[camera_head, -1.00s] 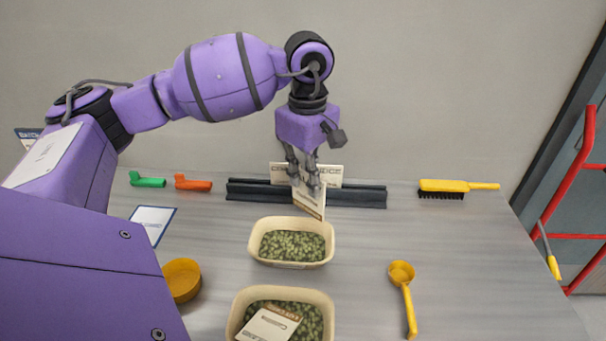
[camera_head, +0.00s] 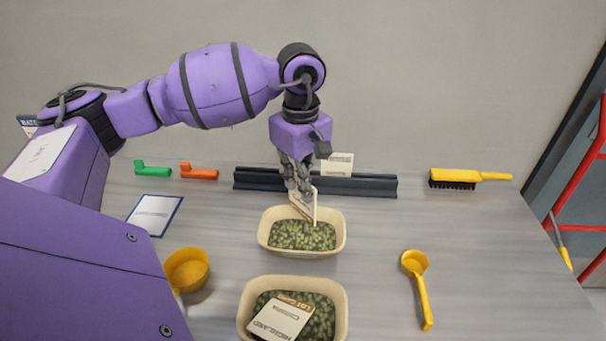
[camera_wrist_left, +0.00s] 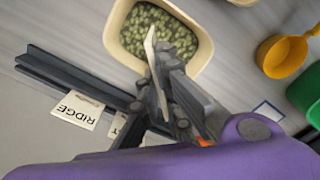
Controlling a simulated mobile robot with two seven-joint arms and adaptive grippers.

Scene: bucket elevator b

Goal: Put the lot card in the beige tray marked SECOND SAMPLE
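My left gripper (camera_head: 297,178) is shut on a lot card (camera_head: 305,203), a thin pale card seen nearly edge-on. The card also shows in the left wrist view (camera_wrist_left: 151,48), its free end over the rear beige tray. The rear beige tray (camera_head: 265,241) holds green beans and stands below and in front of the gripper. The front beige tray (camera_head: 343,315) holds beans and a lot card (camera_head: 282,318) lying on top. I cannot read a SECOND SAMPLE mark on either tray. My right gripper is not in view.
A dark slotted rail (camera_head: 360,186) behind the trays holds another card (camera_head: 338,164). Green (camera_head: 153,169) and orange (camera_head: 199,173) tools, a clipboard (camera_head: 154,214), a yellow cup (camera_head: 187,269), a yellow scoop (camera_head: 416,265) and a brush (camera_head: 455,178) lie around. The table's right side is mostly clear.

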